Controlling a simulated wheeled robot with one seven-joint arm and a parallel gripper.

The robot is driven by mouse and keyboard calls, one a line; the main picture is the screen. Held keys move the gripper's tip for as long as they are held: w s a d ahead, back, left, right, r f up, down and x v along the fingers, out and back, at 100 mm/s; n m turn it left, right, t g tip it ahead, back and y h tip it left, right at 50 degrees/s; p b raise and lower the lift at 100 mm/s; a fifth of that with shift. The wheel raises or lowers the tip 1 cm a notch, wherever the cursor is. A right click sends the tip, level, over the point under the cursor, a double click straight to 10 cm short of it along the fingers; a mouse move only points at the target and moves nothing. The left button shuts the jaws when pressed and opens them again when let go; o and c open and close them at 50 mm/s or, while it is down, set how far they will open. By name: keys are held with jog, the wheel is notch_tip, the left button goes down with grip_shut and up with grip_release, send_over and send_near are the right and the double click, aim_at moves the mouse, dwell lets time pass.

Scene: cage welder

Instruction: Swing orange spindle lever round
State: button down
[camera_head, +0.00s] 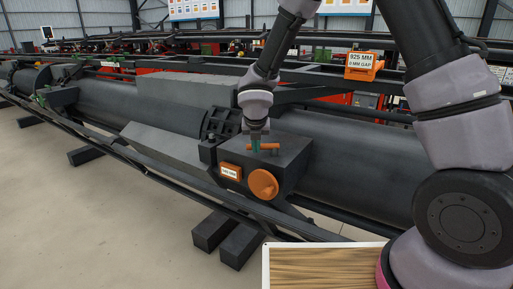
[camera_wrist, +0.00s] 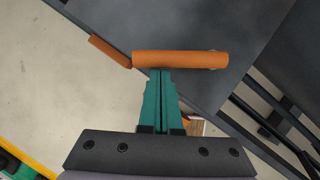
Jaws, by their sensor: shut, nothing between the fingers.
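In the wrist view the lever (camera_wrist: 185,60) runs left to right just beyond my fingertips. My gripper (camera_head: 255,146) points down at the lever from above. In the wrist view its green fingers (camera_wrist: 161,72) are together, with their tips at the lever's near edge, left of its middle. The fingers do not enclose the lever. I cannot tell whether they touch it.
An orange round knob (camera_head: 263,184) and an orange-framed label (camera_head: 230,171) are on the housing's front. An orange sign reading 825 MM (camera_head: 362,66) stands behind. Long dark rails and pipes run across the scene. A wooden surface (camera_head: 322,268) lies at the front; open floor is at left.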

jog(key=shift+w+a, duration=0.1)
jog(key=shift+w, duration=0.05)
jog(key=shift+w+a+m+h, duration=0.3)
jog(key=shift+w+m+h, duration=0.3)
jog(key=shift+m, duration=0.7)
jog(key=shift+w+a+m+g+h, duration=0.15)
jog(key=shift+w+m+h, duration=0.25)
jog(key=shift+w+m, duration=0.45)
jog(key=shift+w+d+m+g+h, duration=0.1)
jog(key=shift+w+m+g+h, duration=0.25)
jog(key=shift+m, duration=0.8)
jog(key=shift+w, duration=0.15)
jog(key=shift+a, duration=0.1)
